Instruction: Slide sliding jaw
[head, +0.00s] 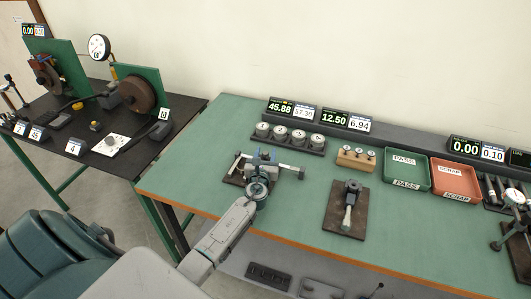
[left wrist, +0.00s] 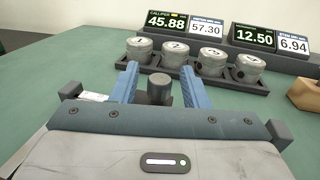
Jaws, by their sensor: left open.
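A caliper-like gauge (head: 291,169) lies across a dark base plate (head: 232,179) on the green bench, with a light bar reaching out to the right. My left gripper (head: 263,160) is over its middle, and its wrist hides much of the gauge. In the left wrist view its two blue fingers (left wrist: 160,80) are open and point away from me. A dark grey round knob (left wrist: 160,88) stands between the fingers, with a gap on each side; it may belong to the sliding jaw. The jaw itself is not clearly visible. My right gripper is not in view.
Numbered metal pistons (left wrist: 208,60) sit on a dark rack (head: 316,150) just behind. A wooden block (head: 356,160), a green PASS tray (head: 406,187) and a red SCRAP tray (head: 480,179) are to the right. A plunger fixture (head: 348,208) stands right of the gauge. Displays line the back.

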